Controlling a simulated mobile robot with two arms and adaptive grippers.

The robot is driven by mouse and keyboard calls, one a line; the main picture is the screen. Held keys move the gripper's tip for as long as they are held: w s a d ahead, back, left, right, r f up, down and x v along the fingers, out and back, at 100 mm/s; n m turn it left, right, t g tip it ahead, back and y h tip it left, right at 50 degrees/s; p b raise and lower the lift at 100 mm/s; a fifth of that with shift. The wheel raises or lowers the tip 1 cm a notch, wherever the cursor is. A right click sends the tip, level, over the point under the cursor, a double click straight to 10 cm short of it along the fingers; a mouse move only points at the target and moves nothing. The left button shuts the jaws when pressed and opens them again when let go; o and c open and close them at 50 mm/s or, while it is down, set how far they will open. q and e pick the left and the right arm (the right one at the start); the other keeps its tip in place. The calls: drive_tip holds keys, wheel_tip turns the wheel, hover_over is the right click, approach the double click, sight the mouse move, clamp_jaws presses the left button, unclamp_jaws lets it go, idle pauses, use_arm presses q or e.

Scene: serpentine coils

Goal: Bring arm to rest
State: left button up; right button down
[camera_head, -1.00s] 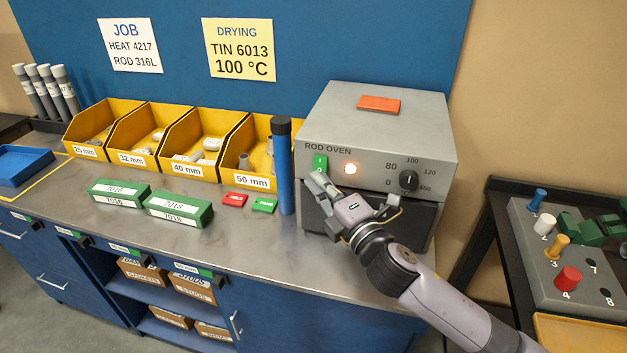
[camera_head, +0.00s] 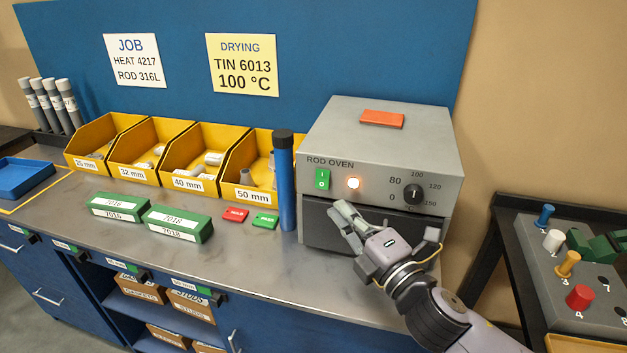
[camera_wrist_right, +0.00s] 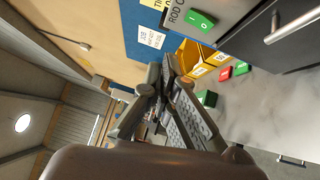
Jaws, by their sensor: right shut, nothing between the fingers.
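My right gripper (camera_head: 345,215) is in front of the rod oven (camera_head: 385,143), before its dark lower front and below the green switch (camera_head: 322,179). Its fingers are shut with nothing between them and point up and left. In the right wrist view the closed fingers (camera_wrist_right: 165,95) show, with the green switch (camera_wrist_right: 200,22) above them. The oven's lamp (camera_head: 353,183) glows, and its dial (camera_head: 412,192) is at the right of the panel. My left gripper is not in view.
A blue tube (camera_head: 284,180) stands left of the oven. Green boxes (camera_head: 178,222), red and green tags (camera_head: 235,215) and yellow bins (camera_head: 190,160) are farther left. A side rack with colored pegs (camera_head: 580,297) is at right. The front of the bench is mostly clear.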

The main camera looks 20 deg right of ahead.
drive_tip(key=shift+f, duration=0.1)
drive_tip(key=s+d+f+m+g+h, duration=0.2)
drive_tip(key=s+f+m+g+h, duration=0.15)
drive_tip(key=f+m, duration=0.45)
drive_tip(key=s+d+f+m+g+h, duration=0.2)
drive_tip(key=s+f+m+g, duration=0.25)
drive_tip(key=f, duration=0.65)
drive_tip(key=s+a+f+m+g+y, duration=0.1)
drive_tip(key=s+a+f+m+g, duration=0.1)
drive_tip(key=s+f+m+g, duration=0.45)
drive_tip(key=s+a+f+m+g+y, duration=0.1)
drive_tip(key=s+a+f, duration=0.25)
drive_tip(key=s, duration=0.65)
wheel_tip(320, 180, down, 25)
drive_tip(key=g, duration=0.1)
drive_tip(key=s+d+f, duration=0.2)
drive_tip(key=s+f, duration=0.6)
drive_tip(key=s+d+f+n+g, duration=0.1)
drive_tip(key=s+d+f, duration=0.1)
drive_tip(key=s+f, duration=0.7)
